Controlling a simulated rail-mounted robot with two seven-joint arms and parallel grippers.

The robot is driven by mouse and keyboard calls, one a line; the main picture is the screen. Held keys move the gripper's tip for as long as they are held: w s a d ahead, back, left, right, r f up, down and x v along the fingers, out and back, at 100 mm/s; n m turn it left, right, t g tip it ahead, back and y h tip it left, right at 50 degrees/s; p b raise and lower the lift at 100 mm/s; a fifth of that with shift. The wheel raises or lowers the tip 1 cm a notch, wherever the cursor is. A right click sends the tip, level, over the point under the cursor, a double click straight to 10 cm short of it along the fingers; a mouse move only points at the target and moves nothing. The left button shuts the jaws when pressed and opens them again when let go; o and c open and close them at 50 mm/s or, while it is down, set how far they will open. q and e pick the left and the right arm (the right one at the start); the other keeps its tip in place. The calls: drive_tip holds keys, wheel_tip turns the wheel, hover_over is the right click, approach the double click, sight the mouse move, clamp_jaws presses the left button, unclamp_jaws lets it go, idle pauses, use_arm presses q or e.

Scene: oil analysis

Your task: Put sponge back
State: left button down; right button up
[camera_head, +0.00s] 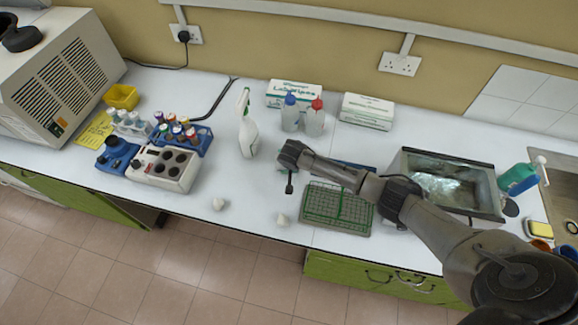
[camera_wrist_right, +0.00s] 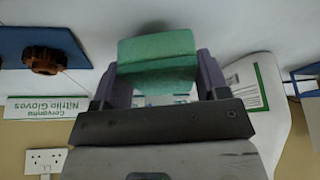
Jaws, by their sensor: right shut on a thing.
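A green sponge (camera_wrist_right: 157,58) is held between the two fingers of my right gripper (camera_wrist_right: 157,80) in the right wrist view. The gripper is shut on it, with a finger against each side. In the head view my right arm reaches in from the right, and its hand (camera_head: 291,160) is above the white counter, right of the spray bottle (camera_head: 248,135) and left of the green wire rack (camera_head: 338,207). The hand mostly hides the sponge there. My left gripper is not in view.
Two wash bottles (camera_head: 290,114) and two boxes (camera_head: 367,111) stand behind the hand. A metal basin (camera_head: 450,185) is to the right, with a yellow-topped sponge (camera_head: 541,229) near the sink. Tube racks and a device (camera_head: 162,168) are left.

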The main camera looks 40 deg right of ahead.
drive_tip(key=shift+f, duration=0.85)
drive_tip(key=shift+f, duration=0.15)
drive_tip(key=o, duration=0.8)
